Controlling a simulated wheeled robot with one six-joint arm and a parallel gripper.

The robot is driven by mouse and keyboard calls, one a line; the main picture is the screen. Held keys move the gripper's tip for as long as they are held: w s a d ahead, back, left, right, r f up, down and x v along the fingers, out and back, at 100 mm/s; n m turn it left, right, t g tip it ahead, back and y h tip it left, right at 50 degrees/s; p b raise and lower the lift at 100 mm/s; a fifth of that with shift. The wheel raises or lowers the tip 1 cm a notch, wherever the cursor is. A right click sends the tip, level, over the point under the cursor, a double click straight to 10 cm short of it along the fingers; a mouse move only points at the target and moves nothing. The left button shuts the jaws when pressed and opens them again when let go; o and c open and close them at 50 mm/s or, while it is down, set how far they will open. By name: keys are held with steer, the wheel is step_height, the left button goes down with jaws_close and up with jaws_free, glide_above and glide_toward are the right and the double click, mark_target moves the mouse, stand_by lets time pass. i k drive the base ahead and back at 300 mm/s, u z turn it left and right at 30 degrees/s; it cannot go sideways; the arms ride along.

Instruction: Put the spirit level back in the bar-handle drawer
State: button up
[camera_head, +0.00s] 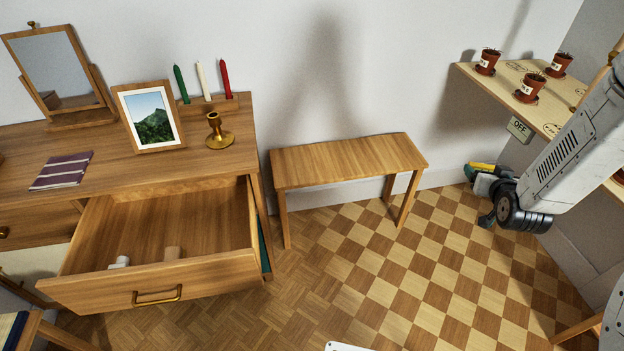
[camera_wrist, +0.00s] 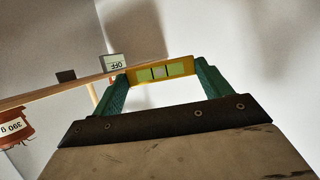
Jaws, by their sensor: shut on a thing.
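The spirit level (camera_wrist: 162,70), yellow with pale green vials, is held between the green fingers of my gripper (camera_wrist: 160,76) in the wrist view. In the head view my gripper (camera_head: 484,177) is at the right, above the checkered floor, with the yellow level (camera_head: 482,166) partly visible at its tip. The bar-handle drawer (camera_head: 215,278) is pulled open at the lower left, with a brass bar handle (camera_head: 157,296) on its front. My gripper is far to the right of it.
The dresser top holds a mirror (camera_head: 50,72), picture frame (camera_head: 152,118), candle rack (camera_head: 205,103), brass candlestick (camera_head: 217,135) and striped cloth (camera_head: 62,170). A bare wooden bench (camera_head: 345,160) stands between dresser and gripper. A shelf (camera_head: 515,85) with potted plants is at right.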

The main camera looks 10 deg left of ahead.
mark_target(166, 237)
steer(key=i, duration=1.35)
steer(key=u, duration=1.6)
